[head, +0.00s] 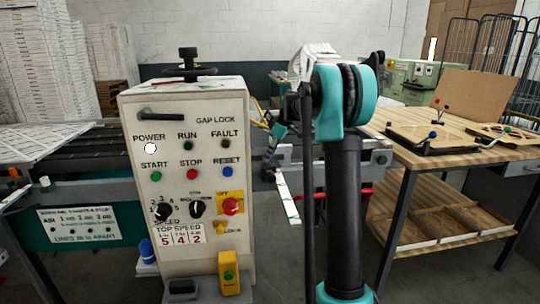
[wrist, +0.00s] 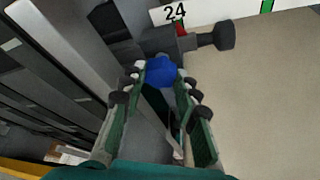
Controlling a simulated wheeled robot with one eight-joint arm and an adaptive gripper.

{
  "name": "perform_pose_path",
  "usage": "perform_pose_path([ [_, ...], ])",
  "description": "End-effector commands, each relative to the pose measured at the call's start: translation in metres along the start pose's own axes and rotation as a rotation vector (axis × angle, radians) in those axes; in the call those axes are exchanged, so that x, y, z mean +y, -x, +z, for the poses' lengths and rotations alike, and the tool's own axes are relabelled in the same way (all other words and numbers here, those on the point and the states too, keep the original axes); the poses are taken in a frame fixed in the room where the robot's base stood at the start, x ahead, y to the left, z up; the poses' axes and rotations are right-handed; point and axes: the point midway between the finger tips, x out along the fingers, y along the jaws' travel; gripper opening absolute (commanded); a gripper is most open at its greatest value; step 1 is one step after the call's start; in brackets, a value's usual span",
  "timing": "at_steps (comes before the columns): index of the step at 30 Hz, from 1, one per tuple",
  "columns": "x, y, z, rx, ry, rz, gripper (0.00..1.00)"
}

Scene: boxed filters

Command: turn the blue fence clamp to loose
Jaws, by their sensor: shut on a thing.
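The blue fence clamp (wrist: 161,71) is a rounded blue knob near the upper middle of the wrist view, just below a dark bar fitting. My gripper (wrist: 160,76) is shut on it, one green finger on each side of the knob near the fingertips. The lower part of the knob and any loose or tight marking are not visible. In the head view my arm stands in front of the fence area, and I cannot make out the grip on the clamp there.
In the wrist view, a black handle (wrist: 222,35) sticks out right of the clamp, beside a white scale strip (wrist: 200,10) reading 24. In the head view, a control cabinet (head: 190,190) stands left of my arm and a wooden table (head: 460,152) to the right.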

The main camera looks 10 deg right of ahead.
Motion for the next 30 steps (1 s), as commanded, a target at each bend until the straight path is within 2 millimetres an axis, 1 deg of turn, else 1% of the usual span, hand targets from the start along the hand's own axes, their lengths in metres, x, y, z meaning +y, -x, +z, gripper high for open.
perform_pose_path([
  [2,0.0,0.0,0.0,0.0,0.001,0.001,0.02],
  [3,0.0,0.0,0.0,0.0,0.001,0.001,0.34],
  [7,0.0,0.0,0.0,0.0,0.0,0.001,0.5],
  [8,0.0,0.0,0.0,0.0,0.0,0.001,0.52],
  [16,0.0,0.001,0.0,0.0,-0.001,0.0,0.52],
  [20,0.0,0.009,0.0,0.0,-0.001,0.001,0.52],
  [23,0.0,0.024,0.0,0.0,-0.001,0.001,0.52],
  [30,0.0,0.074,0.0,0.0,-0.001,0.0,0.52],
])
